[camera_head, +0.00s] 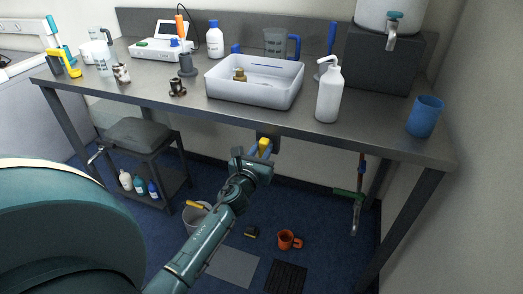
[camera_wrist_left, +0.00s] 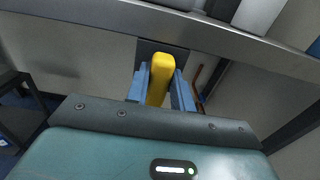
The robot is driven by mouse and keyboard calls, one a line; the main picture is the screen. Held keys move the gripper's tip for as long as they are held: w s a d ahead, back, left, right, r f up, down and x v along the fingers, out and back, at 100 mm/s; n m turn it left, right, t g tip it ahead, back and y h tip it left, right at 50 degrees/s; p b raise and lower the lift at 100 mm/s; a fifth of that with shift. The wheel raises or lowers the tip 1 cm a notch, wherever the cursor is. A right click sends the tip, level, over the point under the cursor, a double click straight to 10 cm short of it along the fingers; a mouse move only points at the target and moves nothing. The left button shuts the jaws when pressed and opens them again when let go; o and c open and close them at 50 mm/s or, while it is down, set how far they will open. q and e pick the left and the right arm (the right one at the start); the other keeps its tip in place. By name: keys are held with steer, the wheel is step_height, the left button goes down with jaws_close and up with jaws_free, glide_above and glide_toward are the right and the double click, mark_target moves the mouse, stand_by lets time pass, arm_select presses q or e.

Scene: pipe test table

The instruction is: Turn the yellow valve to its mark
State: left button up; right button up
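The yellow valve (camera_head: 265,146) sits on a dark mount (camera_head: 268,135) just under the table's front edge. In the left wrist view its yellow handle (camera_wrist_left: 160,78) points towards the camera, tilted slightly. My left gripper (camera_head: 263,152) is at the valve from the front. Its two blue fingers (camera_wrist_left: 161,88) lie one on each side of the handle and appear to touch it. The valve's mark cannot be made out in either view. My right gripper is not in view.
The metal table (camera_head: 150,88) carries a white tub (camera_head: 253,95), a white bottle (camera_head: 329,92) and a blue cup (camera_head: 424,116). The table edge runs close above my left gripper.

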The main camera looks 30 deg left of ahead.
arm_select(q)
steer(key=c, duration=0.4)
steer(key=shift+c, duration=0.2)
steer(key=n, duration=0.4)
steer(key=shift+a+f, duration=0.1)
steer(key=shift+a, duration=0.1)
steer(key=n, duration=0.4)
steer(key=shift+s+a+f+n+b, duration=0.1)
steer(key=shift+a+n+b, duration=0.05)
steer(key=shift+n+b, duration=0.2)
steer(key=n, duration=0.4)
steer(key=shift+a+f+n, duration=0.15)
steer(key=shift+n, duration=0.1)
steer(key=n, duration=0.4)
steer(key=shift+f+n, duration=0.2)
steer(key=shift+n, duration=0.1)
